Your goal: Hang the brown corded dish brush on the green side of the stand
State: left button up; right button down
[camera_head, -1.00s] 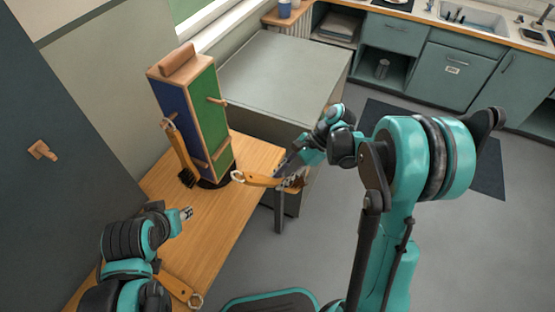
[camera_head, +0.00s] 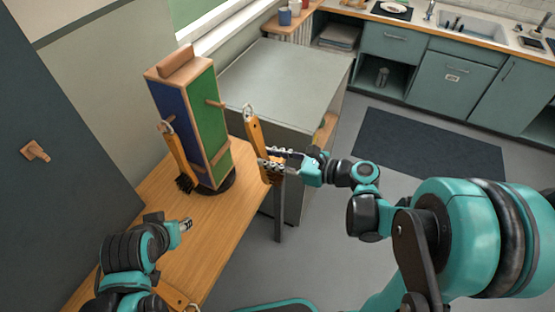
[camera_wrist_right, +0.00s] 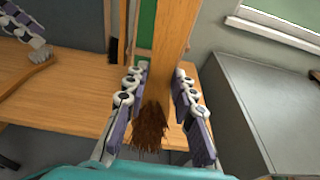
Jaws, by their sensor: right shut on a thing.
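The brown-bristled brush (camera_head: 256,134) is in my right gripper (camera_head: 272,163), which is shut on it near the bristle end. Its wooden handle points up, leaning slightly left, with a pale cord loop (camera_head: 248,111) at the top. In the right wrist view its brown bristles (camera_wrist_right: 151,127) show between the fingers (camera_wrist_right: 160,105). The stand (camera_head: 180,68) is upright on the table, left of the brush. Its green side (camera_head: 207,120) has a wooden peg (camera_head: 216,104) near the top. The brush is apart from this peg. My left gripper (camera_head: 186,225) is low over the table; its finger opening is unclear.
A black-bristled brush (camera_head: 177,160) hangs on the stand's blue side (camera_head: 174,105). Another corded brush (camera_head: 176,294) lies on the wooden table (camera_head: 212,230), partly behind my left arm; its pale bristles (camera_wrist_right: 40,57) show in the wrist view. A grey cabinet (camera_head: 285,75) stands behind.

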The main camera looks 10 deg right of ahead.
jog(key=b+x, duration=0.1)
jog(key=x, duration=0.7)
jog(key=shift+a, duration=0.2)
dwell(0.3)
jog(key=shift+w+r, duration=0.1)
jog(key=shift+r, duration=0.05)
dwell(0.4)
jog(key=c, duration=1.2)
grip_release()
jog(key=shift+p+v, duration=0.45)
jog(key=shift+v, duration=3.05)
